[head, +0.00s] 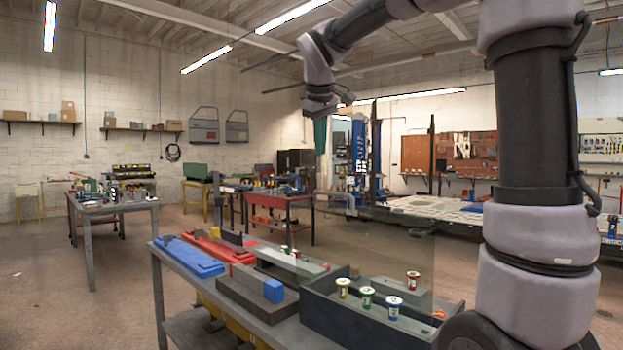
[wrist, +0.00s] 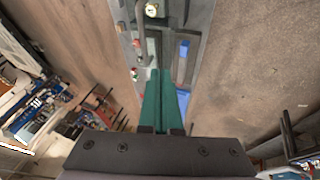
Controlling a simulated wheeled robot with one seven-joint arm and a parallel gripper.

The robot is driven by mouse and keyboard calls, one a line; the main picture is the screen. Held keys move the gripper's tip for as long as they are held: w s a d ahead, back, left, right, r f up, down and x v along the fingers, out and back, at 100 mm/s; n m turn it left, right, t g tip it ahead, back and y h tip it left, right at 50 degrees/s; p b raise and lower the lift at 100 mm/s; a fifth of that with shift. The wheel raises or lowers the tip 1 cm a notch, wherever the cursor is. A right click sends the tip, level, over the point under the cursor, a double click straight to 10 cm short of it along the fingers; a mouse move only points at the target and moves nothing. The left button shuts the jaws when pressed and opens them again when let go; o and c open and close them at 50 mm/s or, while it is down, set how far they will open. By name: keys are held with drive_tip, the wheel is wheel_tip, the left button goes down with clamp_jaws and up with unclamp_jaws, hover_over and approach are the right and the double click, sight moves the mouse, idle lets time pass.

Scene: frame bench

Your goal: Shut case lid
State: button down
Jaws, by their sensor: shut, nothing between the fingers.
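A dark grey open case (head: 345,322) stands at the near right end of the bench.
The bench (head: 203,292) also holds a blue tray (head: 190,258), a red tray (head: 208,248), a grey block (head: 258,296) with a blue end, and a grey tray with small bottles (head: 284,250). Other workbenches stand farther back.

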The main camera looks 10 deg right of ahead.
approach(329, 209)
drive_tip(key=w+a, duration=0.2)
drive_tip(key=shift+w+d+f, duration=0.25)
drive_tip(key=shift+w+d, duration=0.15)
drive_tip(key=shift+d, duration=0.1)
drive_tip(key=shift+w+d+f, duration=0.25)
drive_tip(key=shift+w+d, duration=0.15)
drive_tip(key=shift+d, duration=0.1)
drive_tip(key=shift+w+d+f, duration=0.25)
drive_tip(key=shift+d, duration=0.1)
